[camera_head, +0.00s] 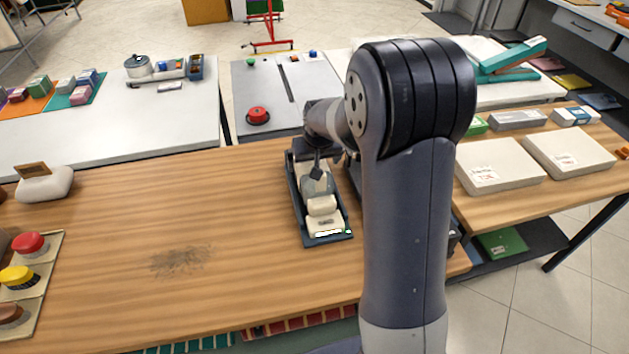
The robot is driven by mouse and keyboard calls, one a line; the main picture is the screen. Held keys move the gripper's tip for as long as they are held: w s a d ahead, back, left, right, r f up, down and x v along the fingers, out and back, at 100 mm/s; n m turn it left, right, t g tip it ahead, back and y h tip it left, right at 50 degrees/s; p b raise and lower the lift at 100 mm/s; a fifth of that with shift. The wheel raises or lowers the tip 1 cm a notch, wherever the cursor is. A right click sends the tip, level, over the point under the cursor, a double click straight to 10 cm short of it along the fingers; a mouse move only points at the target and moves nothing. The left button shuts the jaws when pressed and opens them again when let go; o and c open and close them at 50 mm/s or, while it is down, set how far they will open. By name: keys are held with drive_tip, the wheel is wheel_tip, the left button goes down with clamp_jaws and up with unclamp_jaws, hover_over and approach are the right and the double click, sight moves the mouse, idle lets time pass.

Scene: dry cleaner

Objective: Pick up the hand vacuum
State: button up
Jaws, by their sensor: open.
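A cream and grey device that looks like the hand vacuum (322,206) lies in a dark blue-grey tray (299,215) on the wooden counter, near the middle of the view. Its front end carries a pale strip with a small green spot. My gripper (317,168) is at the far part of the device, pointing down, with its dark fingers close over or beside it. I cannot tell whether they touch it. The gripper is open.
The wooden counter (110,210) is clear on the left, apart from a dark stain (178,261). Colored-knob brushes (28,245) and a cream block (45,184) stand at its left edge. White boxes (500,165) lie to the right. A red round object (258,116) sits behind.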

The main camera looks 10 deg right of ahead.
drive_tip(key=shift+w+f, duration=0.2)
drive_tip(key=shift+f, duration=0.3)
drive_tip(key=shift+c, duration=0.5)
drive_tip(key=shift+r, duration=0.1)
drive_tip(key=c, duration=2)
wheel_tip(320, 180, up, 10)
drive_tip(key=shift+b, duration=0.3)
drive_tip(key=o, duration=1.4)
clamp_jaws()
